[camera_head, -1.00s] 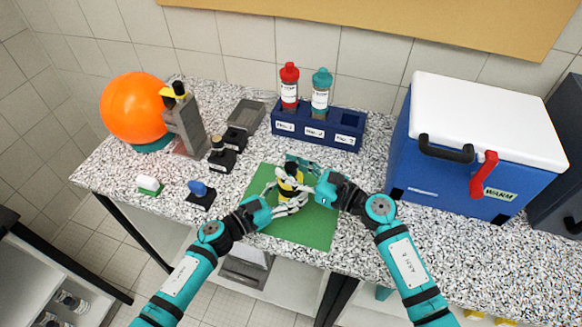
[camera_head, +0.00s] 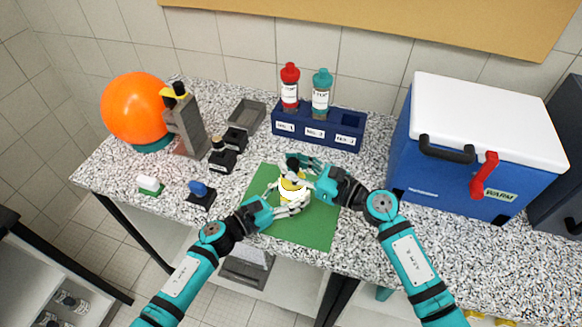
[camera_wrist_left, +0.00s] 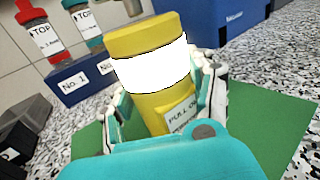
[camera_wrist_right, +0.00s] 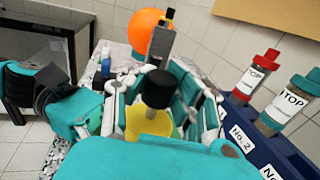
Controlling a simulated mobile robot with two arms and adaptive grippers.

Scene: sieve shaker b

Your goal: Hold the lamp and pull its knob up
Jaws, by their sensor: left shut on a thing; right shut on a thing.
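The lamp (camera_head: 291,188) stands on the green mat (camera_head: 313,232), a yellow cylinder with a bright white band around it. In the left wrist view the lamp (camera_wrist_left: 150,62) looks upright, with a label reading "PULL ON" low on its side. My left gripper (camera_head: 284,199) is shut around its yellow body. The black knob (camera_wrist_right: 157,88) sits on a grey stem above the yellow top in the right wrist view. My right gripper (camera_head: 302,168) is shut on the knob from the right. Fingers partly hide the lamp in the head view.
A blue rack (camera_head: 318,131) with a red-capped and a teal-capped bottle stands behind. A blue cooler (camera_head: 443,185) is at the right. An orange ball (camera_head: 135,106), a grey stand (camera_head: 186,128) and small black-based items are at the left. The mat's front part is clear.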

